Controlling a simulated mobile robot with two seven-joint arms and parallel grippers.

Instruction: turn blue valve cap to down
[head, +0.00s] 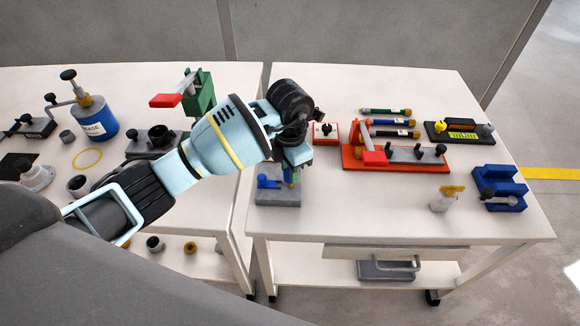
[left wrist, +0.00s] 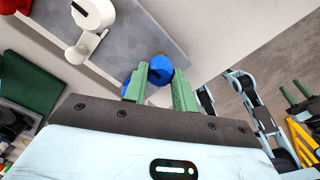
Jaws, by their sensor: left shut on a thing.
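The blue valve cap (left wrist: 160,69) shows in the left wrist view between the two green fingers of my left gripper (left wrist: 158,90). The gripper is shut on it. In the head view my left gripper (head: 290,168) points down over a grey block (head: 278,198) at the left front of the right table. My wrist and fingers hide most of the cap there, so I cannot tell which way it points. A blue T-shaped handle (head: 267,182) stands on the same block, left of my fingers. At the right edge of the left wrist view, what look like my right gripper's green fingers (left wrist: 297,94) show small.
Behind the block is a red box (head: 326,133). To its right a red fixture (head: 400,158) carries a lever clamp. The table front between block and bottle is clear.

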